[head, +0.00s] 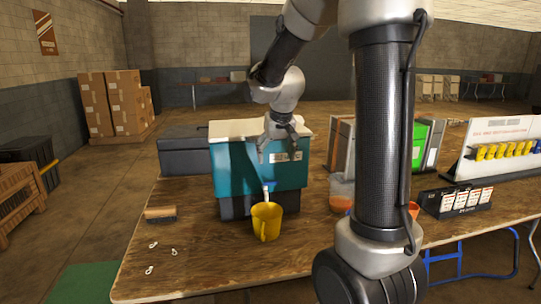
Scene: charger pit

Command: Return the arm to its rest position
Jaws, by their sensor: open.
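My arm reaches in from the upper right, bent over the wooden table. My gripper (278,153) points down with its fingers apart and nothing between them. In the picture it lies in front of the upper part of a teal box with a cream top (230,175); I cannot tell the gap between them.
The wooden table (215,265) holds a brush (160,213), several small white bits, a grey case (185,152), a green-fronted box (420,146), a card holder (456,201) and a rack of yellow items (503,149). The table's front left is mostly clear.

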